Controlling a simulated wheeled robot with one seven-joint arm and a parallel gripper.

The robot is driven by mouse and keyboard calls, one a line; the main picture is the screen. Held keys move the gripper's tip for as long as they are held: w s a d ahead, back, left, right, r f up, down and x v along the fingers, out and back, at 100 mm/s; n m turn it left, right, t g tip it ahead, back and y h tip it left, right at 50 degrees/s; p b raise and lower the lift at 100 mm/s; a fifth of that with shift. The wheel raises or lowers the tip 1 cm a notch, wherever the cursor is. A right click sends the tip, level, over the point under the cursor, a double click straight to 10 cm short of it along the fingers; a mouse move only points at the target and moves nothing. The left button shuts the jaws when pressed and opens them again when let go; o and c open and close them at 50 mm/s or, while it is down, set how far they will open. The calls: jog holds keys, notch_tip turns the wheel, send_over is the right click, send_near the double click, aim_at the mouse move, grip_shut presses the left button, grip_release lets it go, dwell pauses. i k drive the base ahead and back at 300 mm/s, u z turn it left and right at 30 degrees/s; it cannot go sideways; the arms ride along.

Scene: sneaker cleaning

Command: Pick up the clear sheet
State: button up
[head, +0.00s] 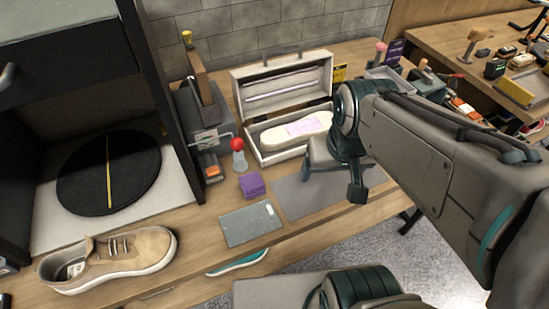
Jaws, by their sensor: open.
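A flat grey-green rectangular sheet (250,223) lies on the wooden bench near its front edge, with a small pale mark at its upper right corner. It looks like the clear sheet, though I cannot be sure from its tint. My gripper (332,182) is open over the grey mat (290,198), to the right of and above the sheet in the picture. Its dark fingers point down and hold nothing that I can see. The gripper and arm hide part of the mat and bench.
A purple block (252,186) stands just behind the sheet. A red-topped bottle (238,155) is behind that. An open white case (262,136) holds a pale insole (290,134). A beige sneaker (110,258) lies at the left. A teal-edged shoe (237,262) shows below the bench edge.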

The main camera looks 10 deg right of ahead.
aim_at(242, 225)
jog(key=k, duration=1)
jog(key=u, duration=1.15)
jog(key=i, duration=0.75)
jog(key=z, duration=1.7)
